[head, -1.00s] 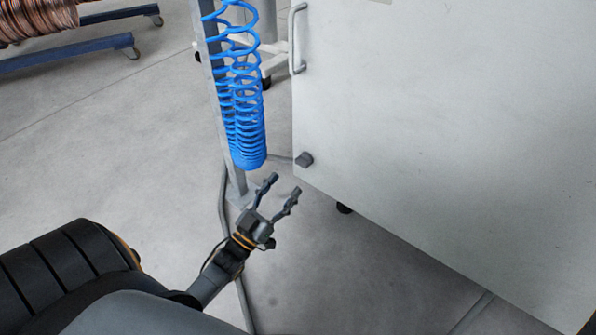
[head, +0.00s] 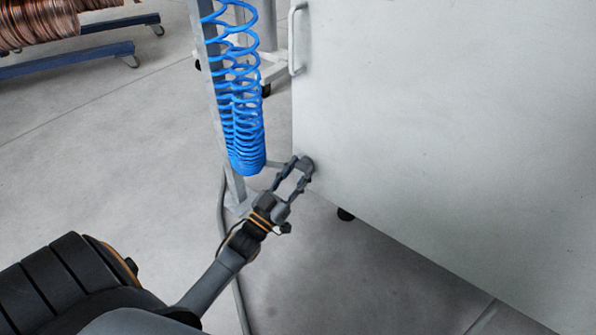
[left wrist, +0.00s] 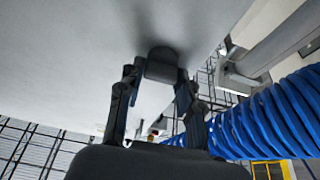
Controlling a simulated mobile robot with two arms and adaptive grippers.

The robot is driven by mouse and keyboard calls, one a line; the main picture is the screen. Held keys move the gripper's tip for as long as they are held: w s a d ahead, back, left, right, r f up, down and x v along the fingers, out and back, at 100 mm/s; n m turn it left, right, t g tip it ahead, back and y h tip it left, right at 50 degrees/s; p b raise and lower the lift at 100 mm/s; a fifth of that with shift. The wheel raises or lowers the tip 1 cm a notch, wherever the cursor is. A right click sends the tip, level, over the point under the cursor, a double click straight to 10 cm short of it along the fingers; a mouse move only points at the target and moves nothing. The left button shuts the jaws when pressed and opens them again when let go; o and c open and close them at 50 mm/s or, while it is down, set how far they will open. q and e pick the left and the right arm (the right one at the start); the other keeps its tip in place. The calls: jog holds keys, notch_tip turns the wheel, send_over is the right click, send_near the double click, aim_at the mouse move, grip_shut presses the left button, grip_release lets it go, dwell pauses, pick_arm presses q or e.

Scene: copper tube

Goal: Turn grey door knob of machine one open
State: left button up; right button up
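The grey door knob (head: 308,165) sits low on the left edge of the pale grey machine door (head: 440,130). It also shows in the left wrist view as a dark grey block (left wrist: 161,65) on the door's face. My left gripper (head: 301,170) is at the knob, one finger on each side of it. In the left wrist view its fingertips (left wrist: 156,77) straddle the knob, with a small gap at the left finger. Contact at the right finger is unclear. The fingers partly hide the knob in the head view. My right gripper is not in view.
A blue coiled hose (head: 243,110) hangs by a grey post (head: 207,80), left of my left gripper and close to it. A door handle (head: 296,38) is higher on the door. Copper coils (head: 40,25) are far left. The floor between is clear.

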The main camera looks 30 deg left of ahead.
pick_arm(q)
jog(key=shift+c, duration=0.9)
